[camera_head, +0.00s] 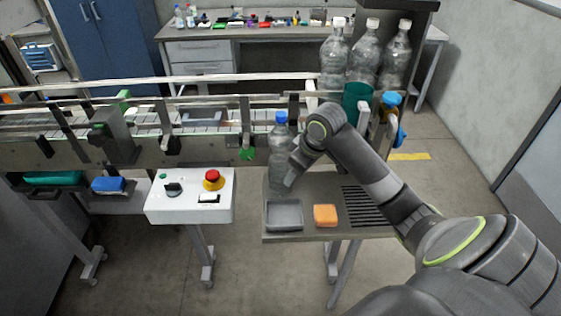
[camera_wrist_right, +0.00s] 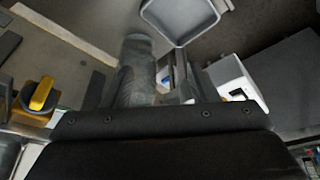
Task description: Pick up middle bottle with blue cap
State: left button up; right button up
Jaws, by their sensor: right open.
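A clear plastic bottle with a blue cap (camera_head: 278,150) stands upright at the back left of the small side table, in front of the conveyor. My right gripper (camera_head: 291,178) is low beside the bottle's right side and covers part of it in the head view. It is open; whether a finger touches the bottle I cannot tell. In the right wrist view a greyish see-through shape (camera_wrist_right: 136,75), likely the bottle, lies close beside the fingers. My left gripper is not in view.
The side table holds a grey tray (camera_head: 285,228), an orange sponge (camera_head: 325,215) and a black grille (camera_head: 366,206). A control box (camera_head: 190,196) with a red button is to the left. Large clear bottles (camera_head: 365,52) stand on a shelf behind. The conveyor (camera_head: 60,152) runs along the back.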

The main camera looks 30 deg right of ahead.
jog(key=w+d+r+n+y, duration=0.1)
jog(key=w+d+r, duration=0.1)
jog(key=r, duration=1)
jog(key=w+d+r, duration=0.2)
jog(key=d+r, duration=0.1)
jog(key=r, duration=1)
jog(key=b, duration=0.7)
send_over(282, 114)
jog(key=s, duration=0.3)
jog(key=shift+t, duration=0.4)
jog(key=f, duration=0.6)
jog(key=d+f, duration=0.1)
jog(key=f, duration=0.2)
jog(key=shift+w+f, duration=0.2)
jog(key=shift+f, duration=0.05)
jog(key=shift+w+a+f+p, duration=0.15)
jog(key=shift+w+f+p, duration=0.05)
jog(key=shift+p, duration=0.6)
jog(key=shift+w+f, duration=0.25)
jog(key=shift+f, duration=0.3)
jog(key=shift+w+a+f+p, duration=0.1)
jog(key=shift+f+p, duration=0.1)
jog(key=shift+p, duration=0.25)
jog(key=p+x, duration=0.2)
jog(key=x, duration=0.2)
jog(key=shift+f, duration=0.15)
jog(key=shift+w+f, duration=0.15)
jog(key=shift+f, duration=0.1)
jog(key=c, duration=1.1)
grip_shut()
